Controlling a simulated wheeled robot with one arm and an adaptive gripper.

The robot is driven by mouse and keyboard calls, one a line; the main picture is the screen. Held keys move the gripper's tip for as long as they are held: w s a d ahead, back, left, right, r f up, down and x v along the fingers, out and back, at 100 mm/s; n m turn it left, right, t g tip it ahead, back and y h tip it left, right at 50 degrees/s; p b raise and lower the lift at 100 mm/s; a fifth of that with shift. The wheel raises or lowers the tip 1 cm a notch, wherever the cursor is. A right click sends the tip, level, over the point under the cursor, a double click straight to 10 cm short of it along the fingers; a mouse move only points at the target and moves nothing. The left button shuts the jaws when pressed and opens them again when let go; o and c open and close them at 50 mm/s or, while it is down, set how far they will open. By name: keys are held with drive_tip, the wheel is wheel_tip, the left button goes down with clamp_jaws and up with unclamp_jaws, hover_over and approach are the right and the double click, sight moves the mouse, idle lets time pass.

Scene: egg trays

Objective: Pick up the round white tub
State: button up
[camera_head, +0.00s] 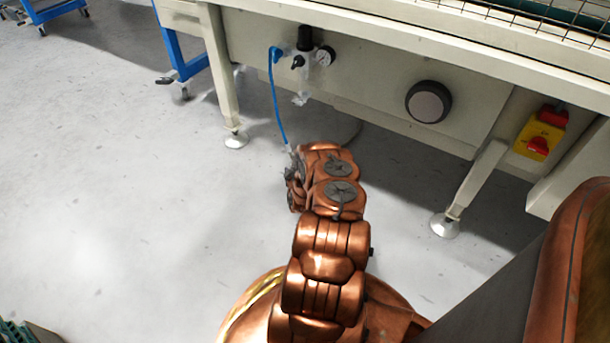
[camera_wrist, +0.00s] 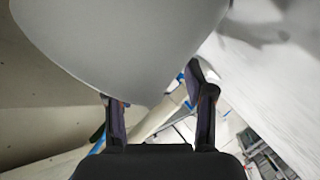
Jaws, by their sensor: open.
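I cannot make out a round white tub for certain in either view. In the wrist view a large smooth pale grey rounded surface (camera_wrist: 125,45) fills the top, very close to the camera and cut off by the frame; I cannot tell what it is. My gripper (camera_wrist: 155,92) is open, its two dark fingers standing apart below that surface. The left fingertip overlaps its lower edge in the picture; contact cannot be told. In the head view my gripper (camera_head: 293,172) is small and partly hidden by my copper arm, low in front of the machine.
A beige machine frame (camera_head: 365,90) stands ahead, with a pressure regulator (camera_head: 305,50), blue hose (camera_head: 275,105), round dark-rimmed grey disc (camera_head: 428,102) and yellow-red switch (camera_head: 541,133). Its legs reach the floor. A blue trolley (camera_head: 178,50) stands back left.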

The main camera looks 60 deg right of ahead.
drive_tip(key=shift+w+d+f, duration=0.1)
drive_tip(key=shift+w+d, duration=0.25)
drive_tip(key=shift+w, duration=0.05)
clamp_jaws()
idle(0.4)
